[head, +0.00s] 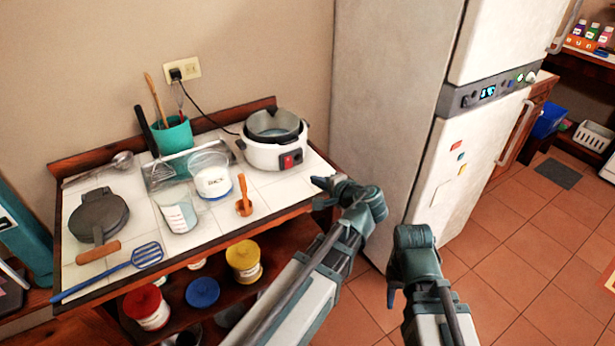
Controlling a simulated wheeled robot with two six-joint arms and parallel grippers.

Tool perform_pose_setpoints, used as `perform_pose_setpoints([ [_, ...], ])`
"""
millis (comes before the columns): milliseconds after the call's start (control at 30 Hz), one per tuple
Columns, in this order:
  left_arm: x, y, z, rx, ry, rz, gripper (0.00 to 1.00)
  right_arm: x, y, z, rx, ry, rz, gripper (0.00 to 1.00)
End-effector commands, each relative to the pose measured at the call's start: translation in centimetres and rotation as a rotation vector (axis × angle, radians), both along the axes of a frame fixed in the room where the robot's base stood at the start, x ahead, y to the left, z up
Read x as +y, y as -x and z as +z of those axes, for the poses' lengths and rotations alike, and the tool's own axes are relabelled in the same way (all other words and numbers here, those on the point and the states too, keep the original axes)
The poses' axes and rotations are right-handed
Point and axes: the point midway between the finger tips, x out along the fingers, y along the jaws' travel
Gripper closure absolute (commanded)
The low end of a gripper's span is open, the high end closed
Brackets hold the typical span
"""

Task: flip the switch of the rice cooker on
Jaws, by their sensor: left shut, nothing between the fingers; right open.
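The white rice cooker (267,155) stands at the right end of the tiled counter, with a dark inner pot showing in its open top. Its red switch (291,159) sits on a dark panel on the front right side. I cannot tell the switch's position. My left gripper (318,183) is shut and empty, its tip pointing left, just below and right of the switch and apart from it. My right gripper (392,294) is to the right, over the floor in front of the fridge, open and holding nothing, pointing down.
The cooker's cord runs to a wall outlet (185,69). A wooden-handled tool (243,199), clear containers (211,177), a teal utensil pot (173,137), a waffle iron (98,214) and a blue spatula (112,270) crowd the counter. The fridge (388,105) stands close on the right.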

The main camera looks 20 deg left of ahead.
Motion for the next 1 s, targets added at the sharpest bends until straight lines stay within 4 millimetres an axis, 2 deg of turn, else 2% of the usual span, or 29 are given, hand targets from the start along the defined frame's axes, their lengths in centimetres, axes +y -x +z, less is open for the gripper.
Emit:
perform_pose_setpoints([
  [33, -0.1, 0.1, -0.9, 0.0, 0.0, 0.0, 1.0, 0.0, 0.0, -0.9, 0.0, 0.0, 0.0, 0.55],
  [467, 0.4, -0.4, -1.2, 0.0, 0.001, 0.0, 1.0, 0.0, 0.0, -1.2, 0.0, 0.0, 0.0, 0.55],
  [900, 6.5, -5.2, -4.8, 0.0, 0.0, 0.004, 1.0, 0.0, 0.0, -4.7, 0.0, 0.0, 0.0, 0.55],
  [1000, 7.8, -6.2, -5.0, 0.001, 0.001, 0.002, 1.0, 0.0, 0.0, -5.0, 0.0, 0.0, 0.0, 0.55],
])
